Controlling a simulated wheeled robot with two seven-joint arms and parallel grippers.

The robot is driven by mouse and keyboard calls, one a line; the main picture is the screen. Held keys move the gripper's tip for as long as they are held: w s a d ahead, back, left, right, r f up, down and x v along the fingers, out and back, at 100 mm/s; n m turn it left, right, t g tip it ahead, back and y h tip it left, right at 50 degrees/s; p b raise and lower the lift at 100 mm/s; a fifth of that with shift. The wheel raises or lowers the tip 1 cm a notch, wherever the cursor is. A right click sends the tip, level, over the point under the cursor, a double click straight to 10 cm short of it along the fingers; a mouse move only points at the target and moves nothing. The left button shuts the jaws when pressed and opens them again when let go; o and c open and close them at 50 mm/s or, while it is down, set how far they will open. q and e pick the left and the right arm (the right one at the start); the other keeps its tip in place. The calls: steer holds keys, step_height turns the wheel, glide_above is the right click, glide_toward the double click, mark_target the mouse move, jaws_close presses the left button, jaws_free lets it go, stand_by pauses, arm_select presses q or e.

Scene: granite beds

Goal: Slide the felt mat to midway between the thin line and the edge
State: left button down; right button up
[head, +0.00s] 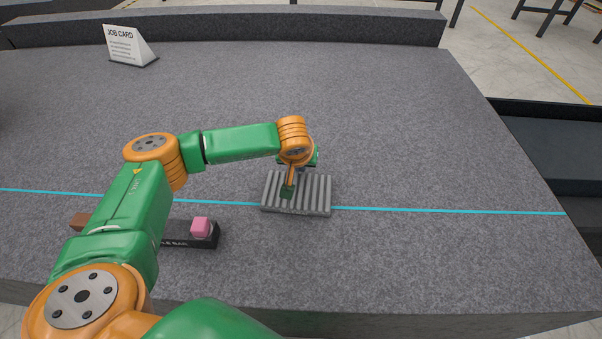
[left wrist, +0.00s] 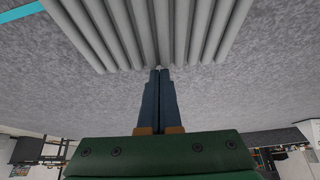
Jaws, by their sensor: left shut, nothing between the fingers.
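The felt mat (head: 318,196) is a grey, ribbed rectangle lying flat on the granite bed, across the thin cyan line (head: 430,210). More of it lies on the far side of the line than on the near side. The bed's near edge (head: 420,312) runs along the bottom of the head view. My left gripper (head: 287,192) points down over the left middle of the mat in the head view. In the left wrist view its shut fingers (left wrist: 161,72) reach the border of the ribbed mat (left wrist: 205,30); I cannot tell whether they touch it. My right gripper is out of view.
A dark tray (head: 190,241) with a pink block (head: 200,226) sits left of the mat, partly behind my left arm. A brown block (head: 79,221) shows farther left. A job card (head: 124,45) stands at the back left. The bed right of the mat is clear.

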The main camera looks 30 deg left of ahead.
mark_target(296, 196)
arm_select(q)
steer(key=shift+s+d+p, duration=0.25)
steer(key=shift+s+d, duration=0.1)
steer(key=shift+s, duration=0.5)
steer(key=shift+s+d+p, duration=0.25)
steer(key=shift+s+d, duration=0.1)
steer(key=shift+s, duration=0.55)
steer(key=shift+s+d+p, duration=0.25)
steer(key=shift+s+d, duration=0.1)
steer(key=shift+s, duration=0.5)
steer(key=shift+s+d, duration=0.25)
steer(key=shift+s, duration=0.4)
steer(key=shift+s+d, duration=0.25)
steer(key=shift+s, duration=0.4)
steer(key=shift+s+d, duration=0.3)
steer(key=shift+s, duration=0.45)
steer(key=shift+s+d, duration=0.35)
steer(key=shift+s, duration=0.45)
steer(key=shift+s+d, duration=0.3)
steer(key=shift+s, duration=0.45)
steer(key=shift+w+a, duration=0.15)
steer(key=shift+w, duration=0.2)
